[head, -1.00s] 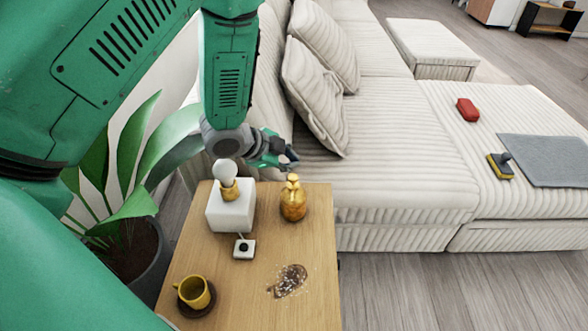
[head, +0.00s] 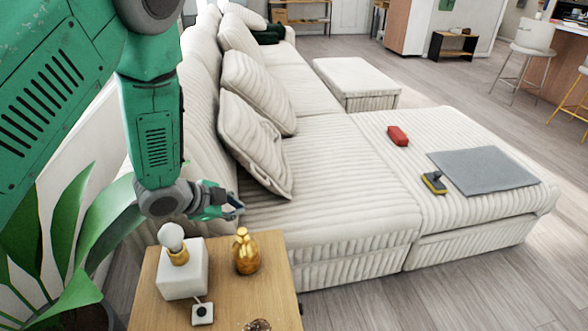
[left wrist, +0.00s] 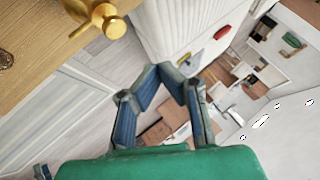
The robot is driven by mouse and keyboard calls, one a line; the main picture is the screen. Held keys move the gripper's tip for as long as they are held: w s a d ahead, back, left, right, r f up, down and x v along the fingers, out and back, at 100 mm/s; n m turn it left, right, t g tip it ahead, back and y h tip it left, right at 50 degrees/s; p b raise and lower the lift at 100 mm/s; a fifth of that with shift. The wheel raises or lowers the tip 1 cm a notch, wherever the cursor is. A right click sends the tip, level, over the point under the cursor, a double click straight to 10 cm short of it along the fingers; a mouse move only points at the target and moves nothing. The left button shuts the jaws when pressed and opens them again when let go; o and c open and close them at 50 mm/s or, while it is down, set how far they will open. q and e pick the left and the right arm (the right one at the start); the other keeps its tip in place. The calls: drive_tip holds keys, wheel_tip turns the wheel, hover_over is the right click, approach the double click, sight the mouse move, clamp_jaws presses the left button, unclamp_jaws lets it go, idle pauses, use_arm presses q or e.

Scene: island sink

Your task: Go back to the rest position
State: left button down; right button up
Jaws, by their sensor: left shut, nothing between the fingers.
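My left gripper (head: 233,207) is shut and empty. In the head view it hangs at the end of my green left arm, above the far edge of the wooden side table (head: 218,290), close to the sofa. In the left wrist view its blue-grey fingers (left wrist: 162,72) come together at the tips with nothing between them. A gold ornament (head: 246,252) stands upright on the table below and slightly right of the gripper, apart from it. A gold object (left wrist: 98,20) also shows at the upper left of the left wrist view. My right gripper is in neither view.
A white lamp (head: 183,272) with a bare bulb stands beside the ornament, with a small white socket block (head: 202,313) in front. A plant (head: 70,235) is at the left. The cream sofa (head: 340,195) holds a red item (head: 398,136), a yellow brush (head: 434,183) and a grey mat (head: 485,170).

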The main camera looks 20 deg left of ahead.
use_arm(q)
drive_tip(key=shift+f, duration=0.1)
drive_tip(key=s+d+f+n+g+y, duration=0.1)
drive_tip(key=s+f+n+g, duration=0.1)
drive_tip(key=s, duration=0.5)
drive_tip(key=s+d+f+n+g+y, duration=0.1)
drive_tip(key=s+f+n+g, duration=0.1)
drive_tip(key=s+f+n, duration=0.3)
drive_tip(key=s+d+f+n+g+y, duration=0.1)
drive_tip(key=s+f+n, duration=0.2)
drive_tip(key=s+f, duration=0.4)
drive_tip(key=shift+s+f+g, duration=0.1)
drive_tip(key=shift+s+g, duration=0.3)
drive_tip(key=shift+s, duration=1.3)
drive_tip(key=s+n, duration=0.1)
drive_tip(key=s, duration=0.1)
drive_tip(key=s+n+g, duration=0.1)
drive_tip(key=s, duration=0.2)
drive_tip(key=s+f+n+g, duration=0.1)
drive_tip(key=s, duration=0.1)
drive_tip(key=shift+s+d+y, duration=0.25)
drive_tip(key=shift+d+y, duration=0.05)
drive_tip(key=shift+d, duration=0.05)
drive_tip(key=shift+w+f, duration=0.1)
drive_tip(key=shift+w, duration=0.1)
